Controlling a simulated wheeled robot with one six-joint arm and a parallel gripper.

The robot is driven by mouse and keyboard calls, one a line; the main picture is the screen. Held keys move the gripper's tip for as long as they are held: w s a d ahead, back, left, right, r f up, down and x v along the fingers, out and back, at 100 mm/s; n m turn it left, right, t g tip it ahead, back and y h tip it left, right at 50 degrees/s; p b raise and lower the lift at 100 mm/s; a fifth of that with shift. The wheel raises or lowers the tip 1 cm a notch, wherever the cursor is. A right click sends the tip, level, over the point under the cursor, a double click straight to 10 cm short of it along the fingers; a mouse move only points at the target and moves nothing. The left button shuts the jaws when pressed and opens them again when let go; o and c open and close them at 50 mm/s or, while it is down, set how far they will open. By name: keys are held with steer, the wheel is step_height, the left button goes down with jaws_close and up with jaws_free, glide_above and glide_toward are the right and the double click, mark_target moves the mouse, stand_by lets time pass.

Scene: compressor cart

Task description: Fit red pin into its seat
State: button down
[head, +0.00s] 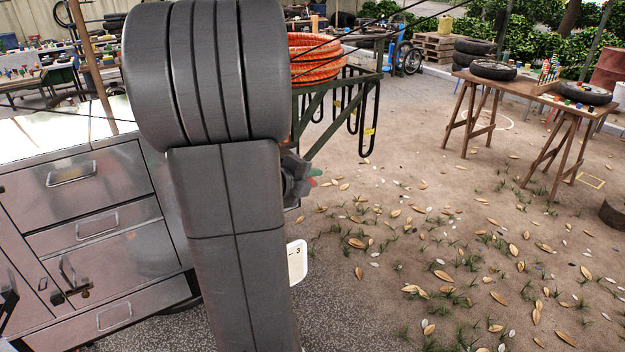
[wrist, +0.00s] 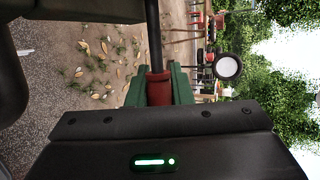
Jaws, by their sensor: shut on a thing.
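The red pin (wrist: 158,90) stands between the green fingers of my gripper (wrist: 157,84) in the wrist view. My gripper is shut on it. A black rod (wrist: 153,35) runs from the pin's red part to the top edge of the picture; I cannot tell whether it belongs to the pin. In the head view my gripper (head: 313,177) shows only in part beside my arm, with a bit of red and green at its tip. The pin's seat cannot be made out in either view.
A metal drawer cabinet (head: 95,235) stands at the left. A green frame (head: 335,118) carrying coiled orange hose (head: 316,68) is behind my arm. A wooden trestle table (head: 535,88) with tyres stands at the right. The leaf-strewn ground between is open. Thin dark lines cross near the hose.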

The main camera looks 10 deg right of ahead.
steer(key=shift+w+a, duration=0.25)
steer(key=shift+w, duration=0.45)
steer(key=c, duration=1.2)
jaws_free()
steer(key=shift+a, duration=0.1)
steer(key=v, duration=1.3)
steer(key=shift+s+a, duration=0.25)
steer(key=shift+r, duration=0.1)
